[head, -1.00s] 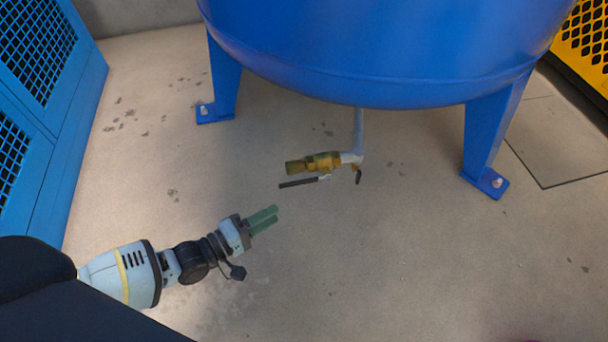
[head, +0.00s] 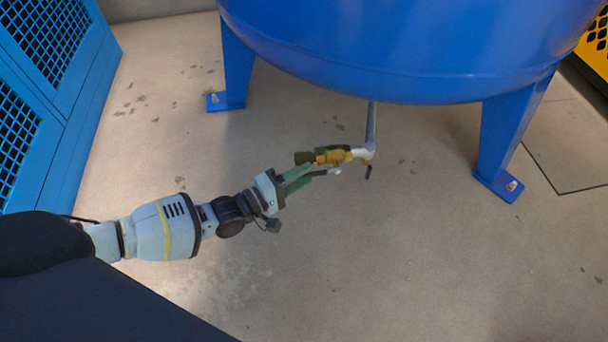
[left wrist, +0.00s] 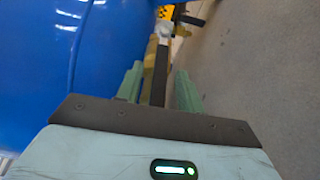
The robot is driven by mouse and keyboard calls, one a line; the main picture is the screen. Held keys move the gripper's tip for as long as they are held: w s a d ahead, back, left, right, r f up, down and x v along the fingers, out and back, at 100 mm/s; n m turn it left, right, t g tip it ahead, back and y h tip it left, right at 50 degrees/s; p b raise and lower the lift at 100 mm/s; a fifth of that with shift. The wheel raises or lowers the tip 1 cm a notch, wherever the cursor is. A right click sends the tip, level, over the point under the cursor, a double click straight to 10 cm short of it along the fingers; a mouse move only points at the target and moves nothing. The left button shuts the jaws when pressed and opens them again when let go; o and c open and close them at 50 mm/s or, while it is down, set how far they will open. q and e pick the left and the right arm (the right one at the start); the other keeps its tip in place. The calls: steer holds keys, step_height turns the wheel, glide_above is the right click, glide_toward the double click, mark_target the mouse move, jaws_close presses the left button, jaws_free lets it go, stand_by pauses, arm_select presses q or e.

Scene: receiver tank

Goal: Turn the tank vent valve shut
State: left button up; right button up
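The vent valve (head: 330,155) is a brass body on a grey pipe (head: 371,125) under the blue tank (head: 390,60). In the left wrist view the black lever (left wrist: 160,75) lies between the two green fingers of my left gripper (left wrist: 158,86). Gaps show on both sides of the lever, so the gripper is open around it. In the head view the left gripper (head: 298,178) reaches the valve from the left. My right gripper is not in view.
Blue tank legs (head: 235,65) (head: 505,140) stand on the floor left and right of the valve. A blue mesh panel (head: 50,80) is at the left and a yellow mesh guard (head: 597,35) at the upper right. The floor (head: 400,260) in front is clear.

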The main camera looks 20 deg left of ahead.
arm_select(q)
steer(key=shift+w+d, duration=0.25)
steer(key=shift+w, duration=0.15)
jaws_close()
steer(key=shift+r, duration=0.1)
